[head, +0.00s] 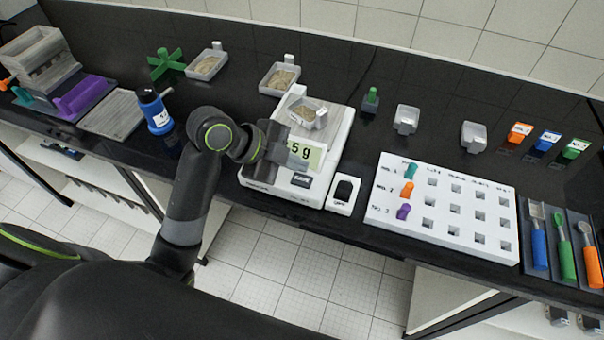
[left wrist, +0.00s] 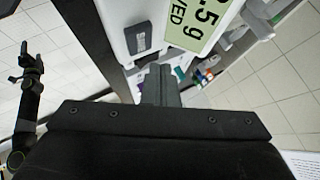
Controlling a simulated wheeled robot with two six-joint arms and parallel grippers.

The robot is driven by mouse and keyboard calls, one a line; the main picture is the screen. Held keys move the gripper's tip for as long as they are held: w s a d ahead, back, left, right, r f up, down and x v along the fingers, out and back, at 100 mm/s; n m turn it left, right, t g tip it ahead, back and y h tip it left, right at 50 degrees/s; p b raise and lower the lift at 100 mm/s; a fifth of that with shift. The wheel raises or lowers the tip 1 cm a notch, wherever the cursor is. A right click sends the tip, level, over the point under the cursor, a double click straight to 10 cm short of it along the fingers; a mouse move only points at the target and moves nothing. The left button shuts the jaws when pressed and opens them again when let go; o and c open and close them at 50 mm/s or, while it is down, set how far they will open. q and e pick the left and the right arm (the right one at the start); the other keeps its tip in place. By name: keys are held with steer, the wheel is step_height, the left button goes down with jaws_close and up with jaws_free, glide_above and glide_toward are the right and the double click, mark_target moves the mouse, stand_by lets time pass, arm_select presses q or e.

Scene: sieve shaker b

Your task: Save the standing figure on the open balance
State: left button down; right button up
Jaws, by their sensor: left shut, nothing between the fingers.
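The white balance (head: 335,150) stands near the bench's front edge, with a dish of grainy material (head: 308,115) on top. Its pale green display (head: 303,155) shows "5 g", the left part hidden by my gripper. In the left wrist view the display (left wrist: 195,30) shows "2.5 g" and the letters "VED", cut by the frame. A dark key (head: 301,180) lies below the display; it also shows in the left wrist view (left wrist: 138,38). My left gripper (head: 275,140) is shut and empty, over the balance's left front. My right gripper (left wrist: 27,62) appears small in the left wrist view, its jaws unclear.
A small white box with a black top (head: 343,192) stands right of the balance. A white pegboard (head: 440,205) with coloured pegs lies further right. Sample dishes (head: 207,65) stand behind, and a blue bottle (head: 155,110) stands left of my arm.

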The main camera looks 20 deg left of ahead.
mark_target(296, 180)
arm_select(q)
steer(key=shift+r+p, duration=1.3)
steer(key=shift+r, duration=0.55)
